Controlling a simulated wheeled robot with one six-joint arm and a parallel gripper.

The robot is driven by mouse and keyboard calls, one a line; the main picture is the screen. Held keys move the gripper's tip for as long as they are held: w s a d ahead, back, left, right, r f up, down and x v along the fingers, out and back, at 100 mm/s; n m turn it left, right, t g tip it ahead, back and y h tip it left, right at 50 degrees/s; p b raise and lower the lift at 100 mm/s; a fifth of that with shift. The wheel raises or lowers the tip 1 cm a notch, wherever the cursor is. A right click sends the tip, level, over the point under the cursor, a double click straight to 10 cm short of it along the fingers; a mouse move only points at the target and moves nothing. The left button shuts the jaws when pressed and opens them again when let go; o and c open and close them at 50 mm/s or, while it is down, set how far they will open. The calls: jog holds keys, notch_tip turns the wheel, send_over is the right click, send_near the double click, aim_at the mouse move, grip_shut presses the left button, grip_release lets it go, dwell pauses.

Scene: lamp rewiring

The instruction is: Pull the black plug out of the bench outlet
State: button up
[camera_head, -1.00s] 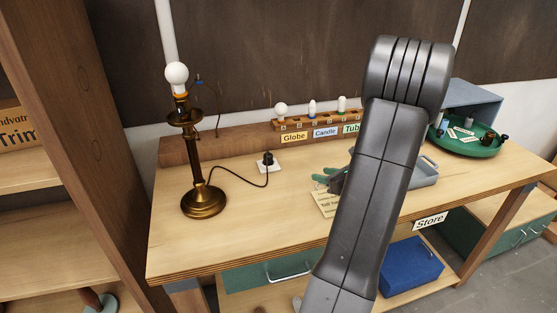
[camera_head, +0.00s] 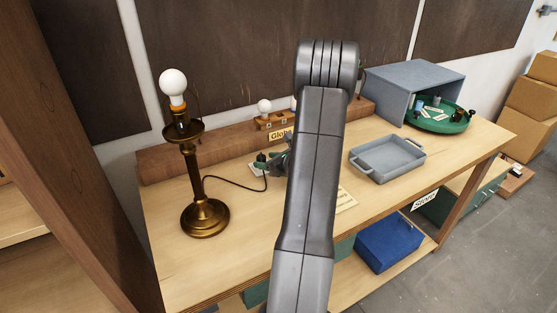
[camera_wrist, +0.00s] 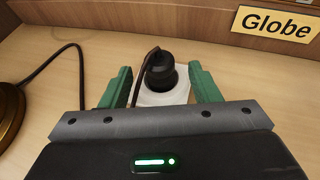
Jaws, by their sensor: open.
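The black plug (camera_wrist: 160,72) sits upright in the white bench outlet (camera_wrist: 176,94) in the wrist view, with its cord leading away to the left. My gripper (camera_wrist: 160,85) is open, its two green fingers on either side of the plug with gaps to it. In the head view the plug (camera_head: 261,158) shows small beside my gripper (camera_head: 280,163), which is mostly hidden behind my arm. The cord (camera_head: 235,184) runs over the bench to the brass lamp (camera_head: 205,215), which stands upright with a white globe bulb on top.
A wooden bulb rack with a Globe label (camera_wrist: 276,23) stands behind the outlet. A grey tray (camera_head: 387,158), a blue-grey open box (camera_head: 390,88) and a green round tray (camera_head: 437,118) are on the right of the bench (camera_head: 400,195). The front left of the bench is clear.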

aim_at(264, 159)
jog(key=shift+x, duration=1.75)
jog(key=c, duration=1)
jog(key=shift+c, duration=0.3)
jog(key=shift+r+p, duration=0.25)
jog(key=shift+p, duration=0.1)
jog(key=shift+r+p, duration=1.25)
jog(key=shift+r, duration=0.9)
jog(key=shift+s+d+f, duration=0.1)
